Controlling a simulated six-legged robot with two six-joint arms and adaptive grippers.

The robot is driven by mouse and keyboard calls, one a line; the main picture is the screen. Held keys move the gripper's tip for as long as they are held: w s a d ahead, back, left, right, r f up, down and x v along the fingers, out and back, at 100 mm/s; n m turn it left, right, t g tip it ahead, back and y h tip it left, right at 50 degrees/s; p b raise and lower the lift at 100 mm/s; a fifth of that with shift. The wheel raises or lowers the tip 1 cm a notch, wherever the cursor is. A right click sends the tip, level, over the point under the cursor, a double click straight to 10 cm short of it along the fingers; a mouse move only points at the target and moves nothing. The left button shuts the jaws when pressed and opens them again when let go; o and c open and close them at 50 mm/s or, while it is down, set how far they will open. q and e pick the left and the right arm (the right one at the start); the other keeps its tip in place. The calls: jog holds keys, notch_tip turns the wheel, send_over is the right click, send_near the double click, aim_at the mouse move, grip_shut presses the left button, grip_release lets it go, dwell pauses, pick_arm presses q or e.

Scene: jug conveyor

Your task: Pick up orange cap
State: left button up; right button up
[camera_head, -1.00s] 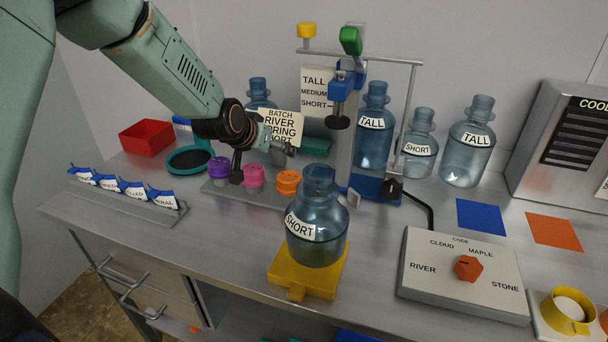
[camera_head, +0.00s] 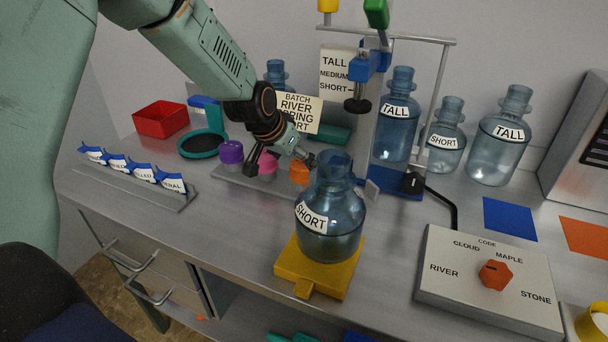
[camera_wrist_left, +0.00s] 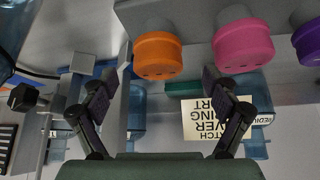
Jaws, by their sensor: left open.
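The orange cap (camera_head: 299,173) sits at the right end of a row on a grey rack, partly hidden by my gripper and close to the short jug. It shows whole in the left wrist view (camera_wrist_left: 158,56), just past the gap between the fingertips. The pink cap (camera_head: 268,161) is beside it, partly covered by a finger, and the purple cap (camera_head: 230,151) is at the left end. My left gripper (camera_head: 281,164) is open and empty at the orange cap; its spread fingers also show in the wrist view (camera_wrist_left: 159,82). My right gripper is not in view.
A short jug (camera_head: 331,220) stands on a yellow base (camera_head: 317,277) just right of the rack. A press stand (camera_head: 368,140) and several labelled jugs stand behind. Blue tags (camera_head: 130,166) line a holder at left. A dial box (camera_head: 487,282) lies at right.

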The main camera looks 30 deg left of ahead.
aim_at(301, 165)
pick_arm(q)
jog(key=shift+s+d, duration=0.15)
jog(key=shift+d, duration=0.05)
jog(key=shift+f+b, duration=0.1)
jog(key=shift+b, duration=0.4)
jog(key=x, duration=0.1)
jog(key=b+x, duration=0.1)
jog(key=x, duration=0.1)
jog(key=w+b+x, duration=0.1)
jog(key=x, duration=0.1)
jog(key=shift+s+r, duration=0.3)
jog(key=shift+r, duration=0.2)
jog(key=shift+w+f, duration=0.25)
jog(key=shift+w, duration=0.1)
jog(key=c, duration=0.6)
jog(key=shift+s+r, duration=0.15)
jog(key=shift+s, duration=0.05)
jog(key=shift+c, duration=1.4)
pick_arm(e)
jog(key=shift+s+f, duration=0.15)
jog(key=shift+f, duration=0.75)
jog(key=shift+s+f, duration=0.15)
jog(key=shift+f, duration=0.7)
